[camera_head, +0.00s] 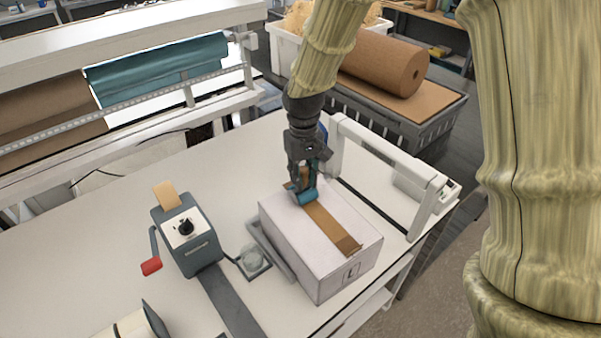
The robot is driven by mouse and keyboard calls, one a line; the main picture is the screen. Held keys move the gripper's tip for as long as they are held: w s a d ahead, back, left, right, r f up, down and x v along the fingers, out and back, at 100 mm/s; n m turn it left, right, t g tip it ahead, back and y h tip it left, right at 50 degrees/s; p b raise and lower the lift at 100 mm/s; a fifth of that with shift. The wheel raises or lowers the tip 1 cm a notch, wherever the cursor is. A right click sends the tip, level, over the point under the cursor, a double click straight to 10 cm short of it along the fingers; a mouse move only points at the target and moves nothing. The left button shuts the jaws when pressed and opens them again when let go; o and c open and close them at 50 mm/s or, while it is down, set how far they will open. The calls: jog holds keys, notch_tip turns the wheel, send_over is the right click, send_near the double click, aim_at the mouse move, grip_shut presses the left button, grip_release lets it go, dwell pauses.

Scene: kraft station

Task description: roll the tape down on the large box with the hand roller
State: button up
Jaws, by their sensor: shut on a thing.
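The large box (287,238) is pale and stands closed on the white table. A strip of brown tape (333,229) runs along its top and bends over the near edge. My gripper (303,180) is above the far end of the box, pointing down. It is shut on the hand roller, whose blue roller (306,197) is at the tape near the strip's far end. I cannot tell how firmly the roller presses. The roller's handle is mostly hidden by my gripper.
A tape dispenser (187,238) with a red-knobbed crank stands left of the box. A white frame (385,155) rises behind and right of it. A brown paper roll (385,65) lies on a dark crate farther back.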

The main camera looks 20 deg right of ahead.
jog(key=shift+s+d, duration=0.1)
jog(key=shift+s, duration=0.3)
jog(key=shift+s, duration=0.15)
jog(key=shift+s+d, duration=0.3)
jog(key=shift+s, duration=0.65)
jog(key=shift+s, duration=0.1)
jog(key=shift+s+d, duration=0.2)
jog(key=shift+s, duration=0.3)
jog(key=shift+s+d, duration=0.15)
jog(key=shift+s, duration=0.35)
jog(key=shift+s, duration=0.2)
jog(key=shift+s+d, duration=0.25)
jog(key=shift+s, duration=0.65)
jog(key=shift+s+d, duration=0.2)
jog(key=shift+s, duration=0.35)
jog(key=shift+s+d, duration=0.15)
jog(key=shift+s, duration=0.4)
